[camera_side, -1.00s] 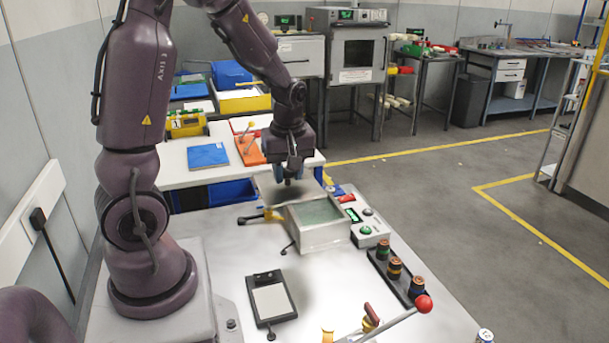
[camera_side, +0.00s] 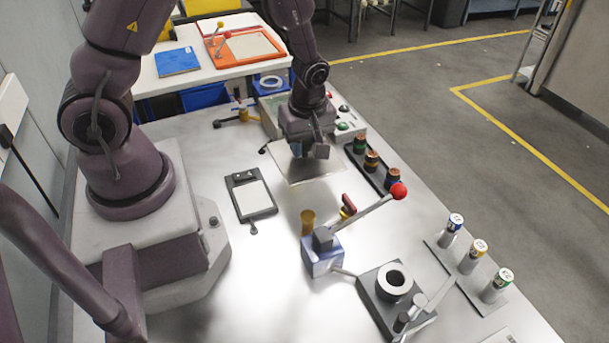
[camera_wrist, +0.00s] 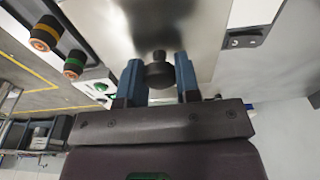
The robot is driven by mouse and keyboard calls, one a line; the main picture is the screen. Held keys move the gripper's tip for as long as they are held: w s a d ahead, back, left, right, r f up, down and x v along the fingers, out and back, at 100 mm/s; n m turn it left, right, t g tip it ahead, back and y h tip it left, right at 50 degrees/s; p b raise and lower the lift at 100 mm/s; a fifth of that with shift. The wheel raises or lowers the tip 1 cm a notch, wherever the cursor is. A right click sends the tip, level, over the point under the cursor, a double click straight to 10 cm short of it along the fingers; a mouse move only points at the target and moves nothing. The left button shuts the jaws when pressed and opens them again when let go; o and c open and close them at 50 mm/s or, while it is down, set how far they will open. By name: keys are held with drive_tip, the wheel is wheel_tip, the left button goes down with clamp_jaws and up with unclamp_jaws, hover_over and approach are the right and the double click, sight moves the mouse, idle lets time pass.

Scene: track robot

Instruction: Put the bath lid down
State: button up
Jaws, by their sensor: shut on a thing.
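My gripper (camera_side: 308,150) is shut on the black knob (camera_wrist: 159,73) of the bath lid, between its two blue fingers in the wrist view. The lid is a flat, shiny metal plate (camera_side: 302,174) under my gripper in the side view. It also shows in the wrist view (camera_wrist: 160,22). The lid is in front of the bath (camera_side: 268,104), not over it. The bath is a light box with a greenish inside, partly hidden by my arm. I cannot tell whether the lid touches the table.
A black tray (camera_side: 370,168) with several coloured spools stands close right of the lid. A dark clipboard-like pad (camera_side: 252,196) lies left. A blue block with a red-knobbed lever (camera_side: 323,255) stands in front. Bare table (camera_side: 210,135) shows to the left.

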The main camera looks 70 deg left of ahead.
sight(306, 158)
wheel_tip(306, 158, down, 7)
drive_tip(key=shift+r, duration=0.2)
idle(0.3)
drive_tip(key=shift+f, duration=0.15)
drive_tip(key=o, duration=1)
drive_tip(key=shift+c, duration=0.2)
